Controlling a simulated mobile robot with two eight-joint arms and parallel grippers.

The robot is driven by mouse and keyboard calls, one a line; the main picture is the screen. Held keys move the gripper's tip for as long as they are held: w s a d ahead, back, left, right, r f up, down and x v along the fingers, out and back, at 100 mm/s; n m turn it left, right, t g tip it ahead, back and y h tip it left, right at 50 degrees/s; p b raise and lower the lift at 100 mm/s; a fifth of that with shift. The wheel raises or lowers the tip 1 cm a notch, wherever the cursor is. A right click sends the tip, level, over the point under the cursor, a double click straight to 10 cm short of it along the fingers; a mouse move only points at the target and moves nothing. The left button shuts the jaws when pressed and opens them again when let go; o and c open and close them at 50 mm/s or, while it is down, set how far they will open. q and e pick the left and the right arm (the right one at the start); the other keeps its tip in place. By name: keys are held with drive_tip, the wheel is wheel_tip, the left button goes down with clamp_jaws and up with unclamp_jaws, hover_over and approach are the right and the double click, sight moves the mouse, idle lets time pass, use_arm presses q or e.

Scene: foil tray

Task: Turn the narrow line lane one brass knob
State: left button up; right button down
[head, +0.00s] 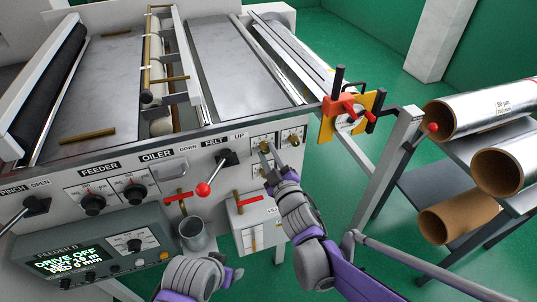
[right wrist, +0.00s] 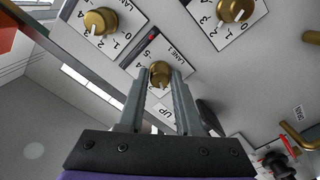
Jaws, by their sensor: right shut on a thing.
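The lane one brass knob (right wrist: 160,72) sits on a white dial plate marked LANE 1 in the right wrist view. My right gripper (right wrist: 158,84) has its two grey fingers on either side of the knob and is shut on it. In the head view my right gripper (head: 268,160) reaches the knob panel on the machine's front, covering part of the knob. My left gripper (head: 232,274) shows at the bottom of the head view, apart from the panel; its jaws are not clear.
Two other brass knobs (right wrist: 100,22) and (right wrist: 235,9) are close by. A red-balled lever (head: 203,189) and a metal cup (head: 194,236) are left of my right gripper. A red and yellow device (head: 350,112) is at the machine's right corner. Foil rolls (head: 485,107) lie at the right.

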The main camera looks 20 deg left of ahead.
drive_tip(key=c, duration=0.6)
unclamp_jaws()
drive_tip(key=v, duration=1.1)
drive_tip(key=shift+w+b, duration=0.1)
drive_tip(key=shift+b, duration=0.25)
